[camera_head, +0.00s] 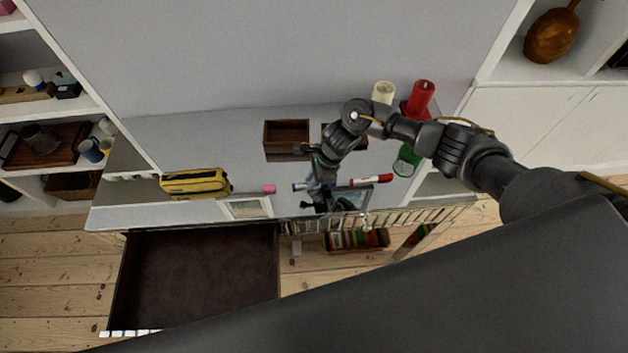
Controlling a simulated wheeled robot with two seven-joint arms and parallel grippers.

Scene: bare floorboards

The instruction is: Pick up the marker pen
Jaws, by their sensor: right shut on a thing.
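A blue and white marker pen (299,187) is at the middle of the white tabletop, partly hidden by my right gripper. My right gripper (316,187) reaches down from the right and is shut on this marker; its fingertips are small and dark here. I cannot tell whether the marker is lifted off the surface. A second marker, red and white (371,179), lies just to the right of the gripper. My left gripper is not in view.
A yellow case (195,183) and a pink eraser-like block (268,189) lie to the left. A wooden box (286,134) stands behind. A red candle (420,98), a cream candle (383,92) and a green item (406,161) are at right. An open dark drawer (200,275) juts out in front.

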